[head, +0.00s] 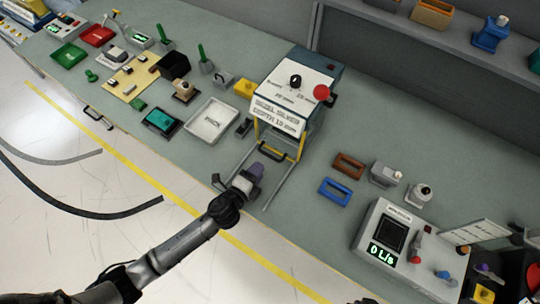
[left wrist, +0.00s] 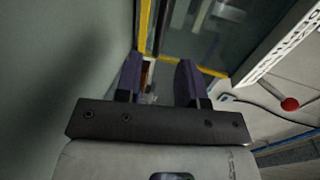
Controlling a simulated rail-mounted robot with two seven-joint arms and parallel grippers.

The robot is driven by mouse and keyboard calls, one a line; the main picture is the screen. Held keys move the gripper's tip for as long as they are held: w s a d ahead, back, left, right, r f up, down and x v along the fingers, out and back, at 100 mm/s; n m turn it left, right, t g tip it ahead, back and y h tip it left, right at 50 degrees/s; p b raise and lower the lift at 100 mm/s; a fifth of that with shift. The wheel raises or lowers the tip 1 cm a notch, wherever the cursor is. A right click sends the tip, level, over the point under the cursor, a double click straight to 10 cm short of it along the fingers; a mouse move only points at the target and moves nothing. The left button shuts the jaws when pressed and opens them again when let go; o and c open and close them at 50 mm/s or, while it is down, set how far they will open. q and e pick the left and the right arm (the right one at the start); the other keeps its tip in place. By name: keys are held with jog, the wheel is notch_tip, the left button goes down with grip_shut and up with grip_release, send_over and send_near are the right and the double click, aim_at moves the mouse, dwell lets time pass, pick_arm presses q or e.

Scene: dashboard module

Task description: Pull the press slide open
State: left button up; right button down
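The press (head: 290,90) stands at the middle of the bench in the head view, with a sloped white panel, a black knob and a red button. Two grey rails (head: 284,185) run out from its yellow-edged front toward the bench edge. A black handle (head: 272,153) sits at the front, between the rails. My left gripper (head: 256,170) is just short of the handle, between the rails. In the left wrist view its purple fingers (left wrist: 160,78) are apart, with the yellow frame (left wrist: 190,66) beyond them. No grip on the handle shows. My right gripper is not in view.
A white tray (head: 211,121) lies left of the press. Blue (head: 334,192) and brown (head: 348,165) frame-shaped parts lie to its right. A console with a green display (head: 383,255) stands at lower right. Bench surface around the rails is mostly clear.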

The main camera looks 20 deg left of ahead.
aim_at(270, 156)
pick_arm(q)
jog(key=x, duration=0.8)
jog(key=shift+c, duration=0.2)
grip_shut()
dwell(0.4)
